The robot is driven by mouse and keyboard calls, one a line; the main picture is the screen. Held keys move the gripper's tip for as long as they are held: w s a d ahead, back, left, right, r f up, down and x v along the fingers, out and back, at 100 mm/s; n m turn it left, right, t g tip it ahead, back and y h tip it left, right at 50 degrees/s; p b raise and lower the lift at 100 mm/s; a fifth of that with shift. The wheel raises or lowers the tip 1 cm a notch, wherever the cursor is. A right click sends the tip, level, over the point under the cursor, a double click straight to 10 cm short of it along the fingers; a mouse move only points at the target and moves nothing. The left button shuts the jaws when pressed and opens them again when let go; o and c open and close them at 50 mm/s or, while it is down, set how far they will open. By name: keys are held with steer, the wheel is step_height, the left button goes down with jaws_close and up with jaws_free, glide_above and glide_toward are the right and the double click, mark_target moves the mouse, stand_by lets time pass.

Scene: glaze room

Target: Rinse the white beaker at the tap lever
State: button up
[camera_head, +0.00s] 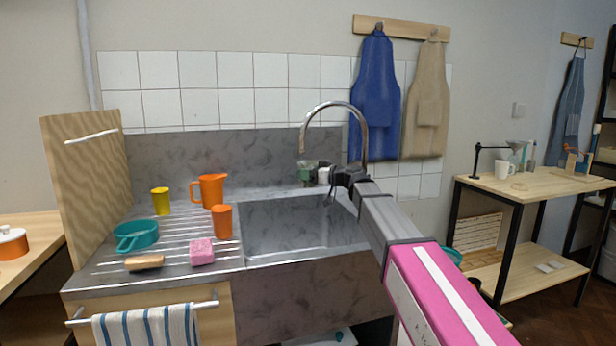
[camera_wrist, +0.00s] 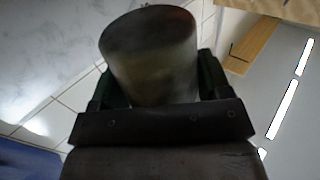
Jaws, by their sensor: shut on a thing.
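My gripper (camera_head: 311,173) is raised over the sink, with its dark green fingers near and below the end of the tap spout. It is shut on the white beaker (camera_head: 323,176), of which only a small pale patch shows in the head view. In the wrist view the beaker (camera_wrist: 150,62) is a shaded grey cylinder between the two fingers (camera_wrist: 155,88). The curved metal tap (camera_head: 335,105) stands behind my arm. I cannot make out its lever. No water can be made out at the spout.
The sink basin (camera_head: 295,228) is open below my gripper. The drainboard (camera_head: 180,237) at left holds an orange jug (camera_head: 211,190), orange cup (camera_head: 222,222), yellow cup (camera_head: 160,201), teal pan (camera_head: 136,236), pink sponge (camera_head: 202,252) and brush (camera_head: 145,262). Aprons (camera_head: 375,95) hang behind.

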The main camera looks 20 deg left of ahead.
steer(key=shift+w, duration=0.15)
steer(key=shift+w+a, duration=0.15)
steer(key=shift+w, duration=0.25)
steer(key=shift+s, duration=0.2)
steer(key=shift+s, duration=0.45)
steer(key=shift+w, duration=0.15)
steer(key=shift+w, duration=0.5)
steer(key=w+d, duration=0.1)
steer(key=d, duration=0.7)
steer(key=shift+w, duration=0.35)
stand_by(0.4)
